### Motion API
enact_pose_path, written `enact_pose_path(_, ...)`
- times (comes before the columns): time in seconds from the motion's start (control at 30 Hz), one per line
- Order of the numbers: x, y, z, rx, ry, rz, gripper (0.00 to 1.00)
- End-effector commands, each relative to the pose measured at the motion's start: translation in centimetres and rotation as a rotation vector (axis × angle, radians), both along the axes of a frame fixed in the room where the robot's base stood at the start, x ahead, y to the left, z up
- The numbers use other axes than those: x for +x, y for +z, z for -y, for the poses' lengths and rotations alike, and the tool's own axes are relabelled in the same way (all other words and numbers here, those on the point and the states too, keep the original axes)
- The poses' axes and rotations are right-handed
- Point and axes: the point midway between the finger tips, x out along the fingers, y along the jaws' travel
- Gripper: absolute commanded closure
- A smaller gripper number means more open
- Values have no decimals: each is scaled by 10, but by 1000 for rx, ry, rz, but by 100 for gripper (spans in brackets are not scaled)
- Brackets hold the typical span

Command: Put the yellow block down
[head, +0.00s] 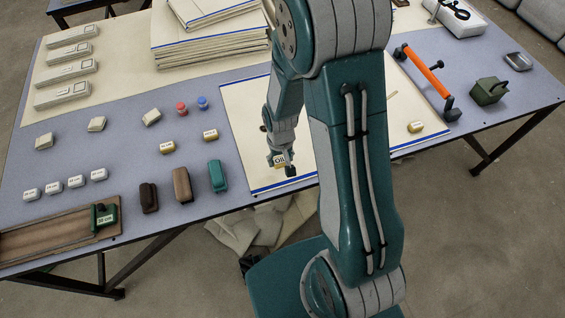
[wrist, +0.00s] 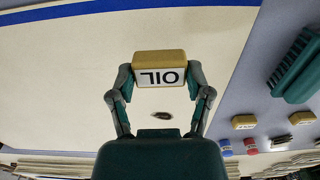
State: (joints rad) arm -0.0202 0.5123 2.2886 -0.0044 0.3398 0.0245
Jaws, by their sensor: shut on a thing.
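The yellow block, labelled OIL, (wrist: 159,58) is between the two fingers of my gripper (wrist: 160,76) in the wrist view. My gripper is shut on its two ends. In the head view the block (head: 280,159) shows small at the end of my arm, over the near left part of a cream cloth with blue edge lines (head: 247,115). The cloth also fills much of the wrist view (wrist: 60,80). I cannot tell whether the block touches the cloth. A small dark spot (wrist: 162,114) shows between the fingers. My arm hides the cloth's middle.
Two similar yellow blocks (head: 167,147) (head: 210,135) stand left of the cloth, another (head: 415,127) at its right. Brushes (head: 217,176) stand near the front edge. Folded cloths (head: 210,40) are stacked behind. An orange-handled tool (head: 425,75) lies right. Bare table shows between the small blocks.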

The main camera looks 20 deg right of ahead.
Motion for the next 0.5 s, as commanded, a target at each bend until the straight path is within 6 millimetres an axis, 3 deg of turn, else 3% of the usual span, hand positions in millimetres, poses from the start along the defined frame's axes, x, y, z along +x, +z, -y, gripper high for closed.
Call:
enact_pose_path(0.3,4,-35,8,3,0,-3,68)
enact_pose_path(0.5,5,-39,7,2,0,1,68)
